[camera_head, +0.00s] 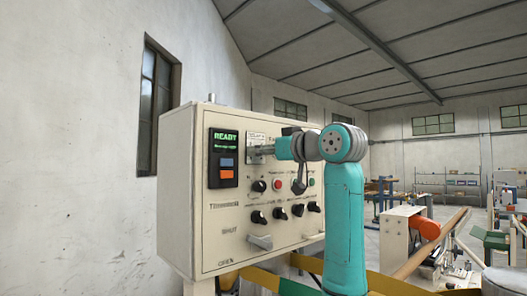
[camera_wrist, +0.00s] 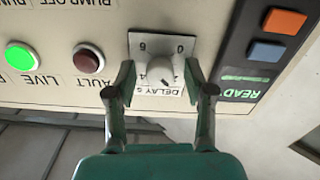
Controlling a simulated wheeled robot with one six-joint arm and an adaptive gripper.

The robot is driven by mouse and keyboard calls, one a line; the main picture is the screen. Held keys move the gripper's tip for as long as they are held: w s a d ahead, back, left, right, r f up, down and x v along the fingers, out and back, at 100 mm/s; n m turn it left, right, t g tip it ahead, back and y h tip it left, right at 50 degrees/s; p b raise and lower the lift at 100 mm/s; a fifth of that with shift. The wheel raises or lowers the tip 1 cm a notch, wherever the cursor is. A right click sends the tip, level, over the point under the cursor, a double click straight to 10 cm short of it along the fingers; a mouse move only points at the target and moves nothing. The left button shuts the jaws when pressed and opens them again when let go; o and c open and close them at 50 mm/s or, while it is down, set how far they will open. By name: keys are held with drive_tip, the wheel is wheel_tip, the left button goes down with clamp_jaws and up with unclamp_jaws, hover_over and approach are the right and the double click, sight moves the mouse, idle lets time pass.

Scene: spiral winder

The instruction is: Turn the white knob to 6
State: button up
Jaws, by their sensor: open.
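The white knob (camera_wrist: 160,68) sits on a pale dial plate (camera_wrist: 163,42) marked "DELAY s". The plate appears upside down in the wrist view, with 6 at its upper left, 0 at its upper right and 4 at its lower left. I cannot tell clearly which number the knob points to. My gripper (camera_wrist: 160,80) is open, with one finger on each side of the knob and visible gaps to it. In the head view my gripper (camera_head: 261,150) is at the same plate (camera_head: 256,138) on the panel, and it hides the knob.
In the wrist view a lit green LIVE lamp (camera_wrist: 21,56) and a dark red FAULT lamp (camera_wrist: 88,59) are left of the plate.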

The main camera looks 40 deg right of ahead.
clamp_jaws()
